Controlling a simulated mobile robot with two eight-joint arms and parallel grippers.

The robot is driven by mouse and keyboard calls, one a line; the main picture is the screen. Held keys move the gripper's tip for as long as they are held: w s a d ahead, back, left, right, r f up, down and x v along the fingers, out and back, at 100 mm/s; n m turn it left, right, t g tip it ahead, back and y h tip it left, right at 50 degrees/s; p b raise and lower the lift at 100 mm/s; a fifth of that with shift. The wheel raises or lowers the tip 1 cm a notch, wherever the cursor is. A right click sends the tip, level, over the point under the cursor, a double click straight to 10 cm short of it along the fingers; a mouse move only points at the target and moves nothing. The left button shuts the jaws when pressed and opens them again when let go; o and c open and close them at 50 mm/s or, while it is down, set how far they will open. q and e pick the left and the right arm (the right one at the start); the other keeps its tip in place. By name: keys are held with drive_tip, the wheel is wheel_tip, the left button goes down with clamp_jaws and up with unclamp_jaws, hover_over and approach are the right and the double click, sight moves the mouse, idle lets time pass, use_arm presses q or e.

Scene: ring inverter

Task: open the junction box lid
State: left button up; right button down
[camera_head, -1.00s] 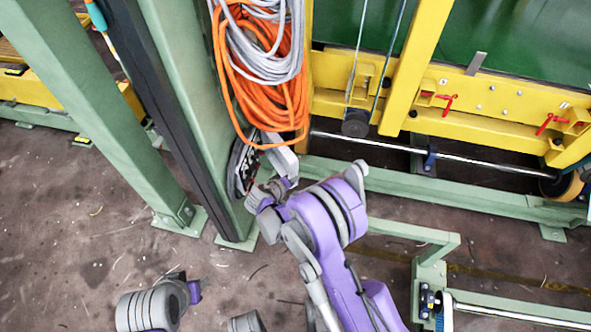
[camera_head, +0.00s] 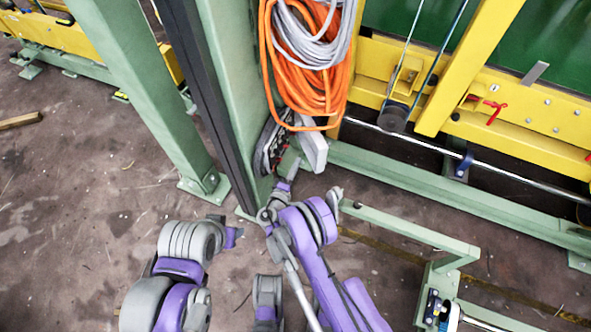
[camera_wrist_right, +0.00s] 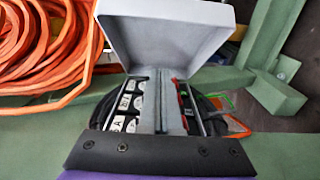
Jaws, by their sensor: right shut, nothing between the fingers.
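The junction box (camera_head: 270,147) is mounted low on the green post, below the hanging cables. Its grey lid (camera_head: 314,150) stands swung out from the box. In the right wrist view the lid (camera_wrist_right: 165,35) stands raised, and the inside of the box (camera_wrist_right: 128,104) shows lettered parts. My right gripper (camera_head: 284,184) is just below the box in the head view. In the right wrist view its two grey fingers (camera_wrist_right: 159,100) are together and empty in front of the open box; I cannot tell whether they touch it.
Orange cable (camera_head: 287,75) and grey cable (camera_head: 310,38) hang just above the box. A green rail (camera_head: 410,232) runs to the right of my right arm. A yellow frame (camera_head: 500,105) stands at right. The floor at left is mostly clear.

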drive_tip(key=shift+w+d, duration=1.3)
drive_tip(key=shift+w, duration=0.3)
drive_tip(key=shift+w+d, duration=1.25)
drive_tip(key=shift+w, duration=0.3)
drive_tip(key=shift+w+d+b, duration=0.1)
drive_tip(key=shift+d+b, duration=0.05)
drive_tip(key=shift+b, duration=0.15)
drive_tip(key=shift+w+d, duration=0.3)
drive_tip(key=shift+d, duration=0.2)
drive_tip(key=w+d+b, duration=0.4)
drive_tip(key=w+d, duration=0.2)
drive_tip(key=w, duration=0.2)
drive_tip(key=shift+d, duration=0.25)
drive_tip(key=shift+w, duration=0.1)
